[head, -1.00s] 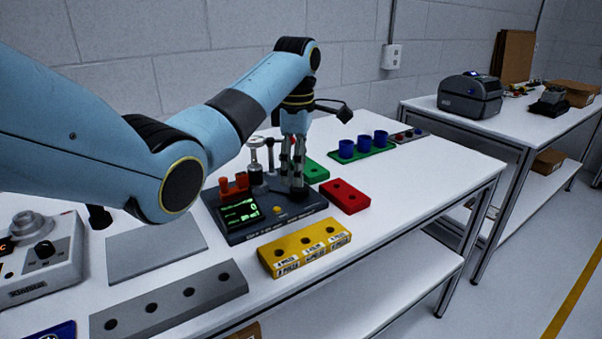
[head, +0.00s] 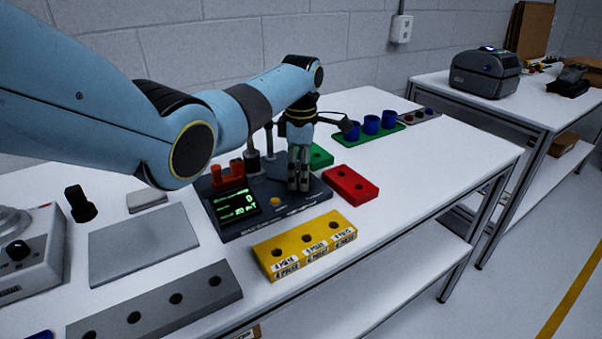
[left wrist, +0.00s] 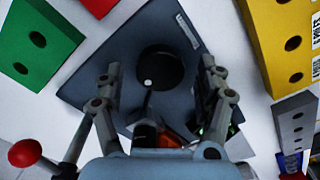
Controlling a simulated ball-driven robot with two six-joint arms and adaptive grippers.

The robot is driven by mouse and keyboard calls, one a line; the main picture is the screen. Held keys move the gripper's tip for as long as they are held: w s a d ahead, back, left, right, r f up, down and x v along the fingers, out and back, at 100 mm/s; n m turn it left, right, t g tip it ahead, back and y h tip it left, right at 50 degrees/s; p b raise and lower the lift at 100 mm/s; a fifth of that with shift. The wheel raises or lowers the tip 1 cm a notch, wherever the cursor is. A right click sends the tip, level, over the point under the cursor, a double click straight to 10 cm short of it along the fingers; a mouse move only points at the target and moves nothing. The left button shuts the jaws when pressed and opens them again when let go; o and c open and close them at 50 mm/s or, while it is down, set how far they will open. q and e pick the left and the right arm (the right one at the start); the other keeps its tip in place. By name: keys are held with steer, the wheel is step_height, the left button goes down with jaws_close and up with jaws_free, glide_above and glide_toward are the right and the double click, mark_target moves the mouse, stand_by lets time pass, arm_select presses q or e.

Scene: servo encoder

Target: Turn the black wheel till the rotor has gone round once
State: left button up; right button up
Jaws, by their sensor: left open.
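The encoder unit has a dark grey base (head: 279,224) and a screen (head: 235,204) with green text and what looks like a 0. In the left wrist view the round black wheel (left wrist: 164,65) sits on the base (left wrist: 115,65), with a small white dot near its edge. My left gripper (head: 298,186) points down over the base and hides the wheel in the head view. In the left wrist view its open fingers (left wrist: 160,72) stand on either side of the wheel, with gaps; I cannot tell their height over it. I cannot identify the rotor. My right gripper is not in view.
A yellow block (head: 300,246) stands in front of the unit and a red block (head: 351,184) to its right. A green block (head: 320,156) is behind. A grey plate (head: 145,243) and a grey holed block (head: 160,309) lie left and front.

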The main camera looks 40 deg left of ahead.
arm_select(q)
steer(key=shift+f, duration=0.35)
steer(key=c, duration=1.2)
steer(key=shift+o, duration=0.2)
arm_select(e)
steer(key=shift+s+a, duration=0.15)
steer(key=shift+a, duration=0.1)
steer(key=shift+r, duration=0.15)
